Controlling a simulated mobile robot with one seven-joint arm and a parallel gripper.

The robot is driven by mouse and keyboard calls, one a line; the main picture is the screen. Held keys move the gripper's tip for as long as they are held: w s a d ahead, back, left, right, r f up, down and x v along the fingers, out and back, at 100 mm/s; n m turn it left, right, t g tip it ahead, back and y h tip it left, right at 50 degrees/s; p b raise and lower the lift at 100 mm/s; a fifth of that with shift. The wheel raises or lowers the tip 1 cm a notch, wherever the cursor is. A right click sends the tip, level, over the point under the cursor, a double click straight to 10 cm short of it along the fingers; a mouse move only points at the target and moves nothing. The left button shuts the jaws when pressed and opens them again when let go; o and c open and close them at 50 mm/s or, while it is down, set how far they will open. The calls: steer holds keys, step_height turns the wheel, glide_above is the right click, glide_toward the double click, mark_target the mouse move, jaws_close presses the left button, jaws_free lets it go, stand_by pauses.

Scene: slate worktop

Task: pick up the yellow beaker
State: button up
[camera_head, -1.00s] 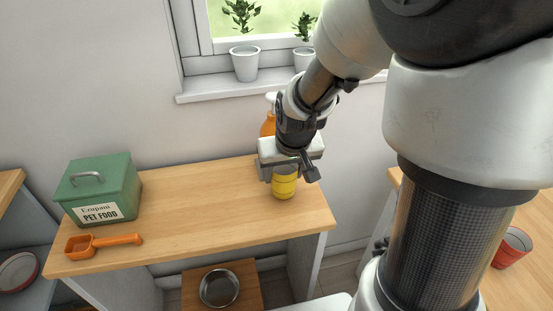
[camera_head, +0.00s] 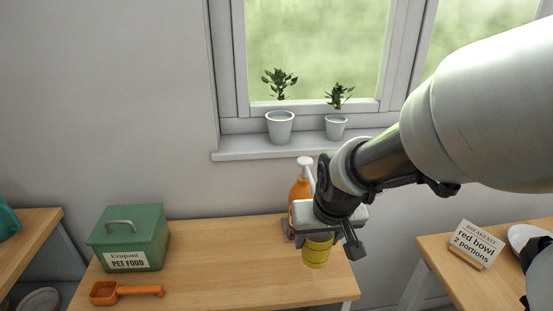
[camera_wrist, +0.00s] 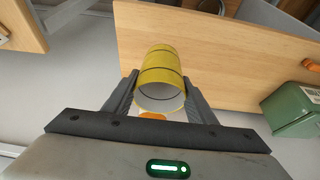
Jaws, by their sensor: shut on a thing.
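The yellow beaker (camera_head: 317,251) is below my gripper (camera_head: 320,237) near the right end of the wooden worktop in the head view. In the wrist view the yellow beaker (camera_wrist: 161,72) sits between the two fingers of my gripper (camera_wrist: 160,100), its open white mouth toward the camera. The fingers are shut on its sides. Dark lines run around the beaker. The head view does not clearly show whether its base touches the wood.
An orange pump bottle (camera_head: 299,192) stands just behind my gripper. A green pet food box (camera_head: 130,238) and an orange scoop (camera_head: 126,292) are at the left of the worktop (camera_head: 220,262), with clear wood between. A sign (camera_head: 474,245) stands on the right table.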

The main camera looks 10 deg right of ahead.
steer(key=s+b, duration=0.8)
steer(key=s, duration=0.5)
steer(key=shift+s, duration=0.15)
